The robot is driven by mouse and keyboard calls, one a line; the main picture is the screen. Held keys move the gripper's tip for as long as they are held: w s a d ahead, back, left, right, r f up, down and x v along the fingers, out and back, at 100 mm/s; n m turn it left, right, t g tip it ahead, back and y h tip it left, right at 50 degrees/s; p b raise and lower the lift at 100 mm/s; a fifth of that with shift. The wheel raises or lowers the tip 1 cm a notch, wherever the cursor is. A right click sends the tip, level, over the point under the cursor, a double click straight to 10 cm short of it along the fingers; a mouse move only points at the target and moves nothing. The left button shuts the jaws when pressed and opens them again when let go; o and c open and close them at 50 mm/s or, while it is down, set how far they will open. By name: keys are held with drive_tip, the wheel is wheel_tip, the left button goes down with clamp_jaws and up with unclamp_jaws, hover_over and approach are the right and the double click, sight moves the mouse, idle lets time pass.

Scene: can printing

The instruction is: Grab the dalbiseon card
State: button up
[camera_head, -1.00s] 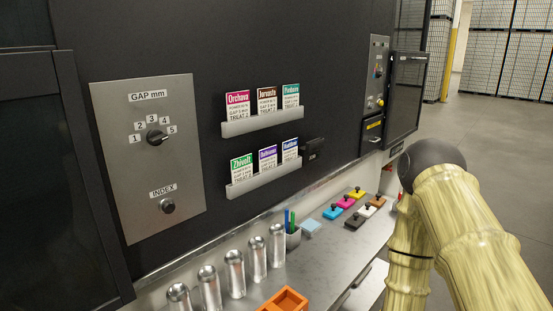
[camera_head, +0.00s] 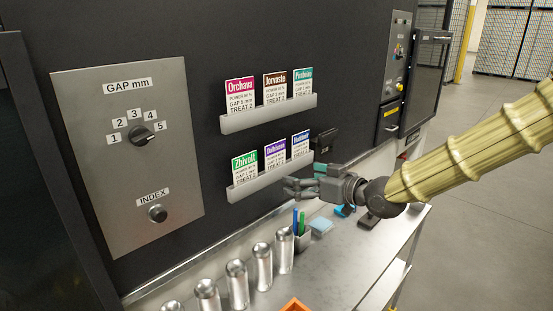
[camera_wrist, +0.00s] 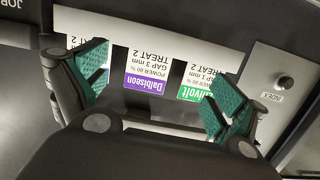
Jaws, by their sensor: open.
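The dalbiseon card (camera_head: 275,154) is white with a purple top band. It stands in the middle of the lower card rack (camera_head: 262,181), between the green Zhivolt card (camera_head: 244,165) and a blue-banded card (camera_head: 300,144). In the wrist view the dalbiseon card (camera_wrist: 148,70) appears upside down between my spread fingers, beyond them, with the Zhivolt card (camera_wrist: 197,82) to its right. My gripper (camera_head: 290,187) is open and empty, just in front of the lower rack's right part. It also shows in the wrist view (camera_wrist: 155,88). I cannot tell its exact distance from the card.
The upper rack (camera_head: 270,115) holds three more cards. A dark box (camera_head: 326,138) sits on the panel right of the lower rack. Silver cans (camera_head: 262,265) and a pen cup (camera_head: 301,238) stand on the counter below. The gap panel (camera_head: 130,160) is at left.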

sight(276, 158)
drive_tip(key=shift+n, duration=0.3)
drive_tip(key=shift+w+a+r+p, duration=0.45)
drive_tip(key=shift+w+a, duration=0.25)
drive_tip(key=shift+w, duration=0.25)
drive_tip(key=shift+w+a+r+p, duration=0.35)
drive_tip(key=shift+w+a+r, duration=0.15)
drive_tip(key=shift+w+a, duration=0.4)
drive_tip(key=shift+w+a+r+p, duration=0.45)
drive_tip(key=shift+w+a, duration=0.1)
drive_tip(key=shift+w, duration=0.5)
drive_tip(key=p+x, duration=0.2)
drive_tip(key=x, duration=0.1)
drive_tip(key=shift+w+d+f, duration=0.1)
drive_tip(key=shift+w+f, duration=0.05)
drive_tip(key=shift+w, duration=0.1)
drive_tip(key=shift+p+x, duration=0.5)
drive_tip(key=shift+x, duration=0.35)
drive_tip(key=c, duration=1)
